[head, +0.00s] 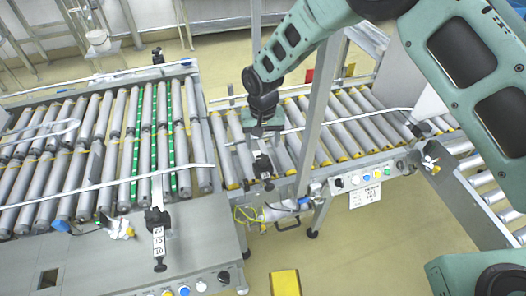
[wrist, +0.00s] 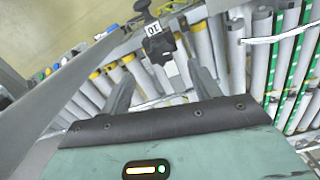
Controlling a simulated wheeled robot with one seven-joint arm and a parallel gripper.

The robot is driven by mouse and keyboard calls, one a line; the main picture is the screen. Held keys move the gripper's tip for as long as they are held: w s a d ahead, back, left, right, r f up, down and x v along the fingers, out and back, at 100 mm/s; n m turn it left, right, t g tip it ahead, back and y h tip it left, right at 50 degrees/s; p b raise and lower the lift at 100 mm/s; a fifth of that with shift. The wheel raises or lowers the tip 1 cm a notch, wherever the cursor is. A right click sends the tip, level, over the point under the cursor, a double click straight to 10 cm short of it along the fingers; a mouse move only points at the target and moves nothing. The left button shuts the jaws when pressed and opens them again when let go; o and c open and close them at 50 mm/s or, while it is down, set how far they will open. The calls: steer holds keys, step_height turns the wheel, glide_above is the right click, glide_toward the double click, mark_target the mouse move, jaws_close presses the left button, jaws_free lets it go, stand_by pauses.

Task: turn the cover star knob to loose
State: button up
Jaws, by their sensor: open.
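My gripper (head: 263,128) points down over the rollers in the middle of the head view, where its fingers are hard to make out. In the wrist view my gripper (wrist: 162,72) is open, its two fingers apart with nothing held. A black clamp (wrist: 159,47) with a white label reading 10 lies ahead of the gap between the fingers. A dark knob (wrist: 142,7) shows beyond it at the top edge. In the head view a black clamp (head: 262,166) sits just below my gripper. I cannot tell which dark knob is the cover star knob.
A grey post (head: 322,110) stands close right of my gripper. A guide rail (head: 285,130) runs beside it. Another clamp with a numbered scale (head: 158,240) is at lower left. A button panel (head: 362,180) is at right. Open floor (head: 345,245) lies in front.

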mark_target(263, 158)
step_height(263, 158, down, 7)
steer(key=shift+r+p, duration=0.2)
steer(key=shift+p, duration=0.4)
steer(key=c, duration=1)
